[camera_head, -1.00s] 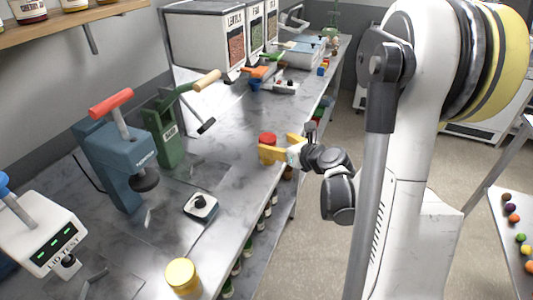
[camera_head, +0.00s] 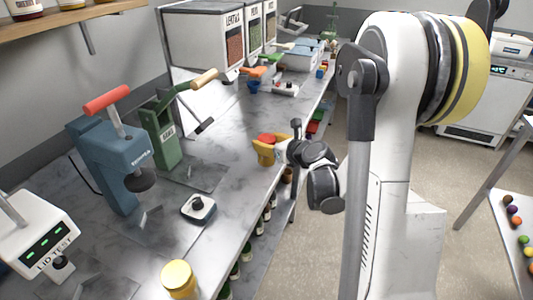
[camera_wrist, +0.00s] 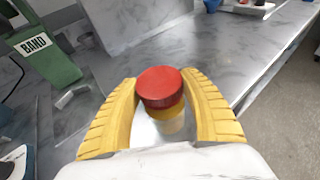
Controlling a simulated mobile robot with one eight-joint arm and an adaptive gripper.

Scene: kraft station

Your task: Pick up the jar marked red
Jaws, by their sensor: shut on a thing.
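The red-lidded jar (camera_wrist: 160,88) stands upright between my gripper's two yellow fingers in the wrist view, with a yellowish body below its lid. In the head view its red lid (camera_head: 267,139) shows between the fingers near the counter's front edge. My gripper (camera_head: 270,150) is shut on the jar; the fingers (camera_wrist: 160,108) flank it on both sides. The jar's lower part is hidden by the fingers in the head view, and I cannot tell whether its base touches the counter.
A jar with a yellow lid (camera_head: 179,278) stands at the near edge of the counter (camera_head: 232,190). A blue press (camera_head: 115,160), a green press (camera_head: 163,135) and a lid tester (camera_head: 42,240) stand to the left. Hoppers (camera_head: 205,35) stand farther back. Counter around the held jar is clear.

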